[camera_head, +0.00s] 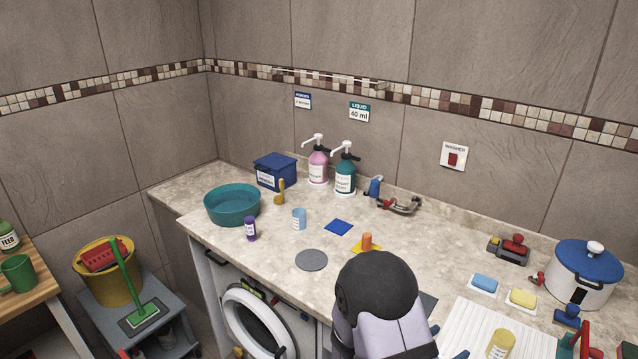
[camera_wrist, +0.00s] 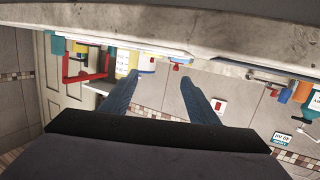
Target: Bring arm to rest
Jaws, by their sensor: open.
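My gripper (camera_wrist: 158,73) shows in the wrist view as two blue fingers spread apart, with nothing between them. The wrist view is upside down, with the worktop's edge across its top. The fingers point towards the tiled wall, and no object touches them that I can see. In the head view, my arm's dark round joint and pale lilac links rise at the bottom centre, in front of the worktop (camera_head: 275,235).
A teal basin (camera_head: 232,206), pump bottles (camera_head: 345,175) and a blue box (camera_head: 275,171) stand at the back left. A blue-lidded pot (camera_head: 585,278), sponges (camera_head: 486,283) and a ribbed white board (camera_head: 468,330) are on the right. A washing machine (camera_head: 250,315) is under the worktop.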

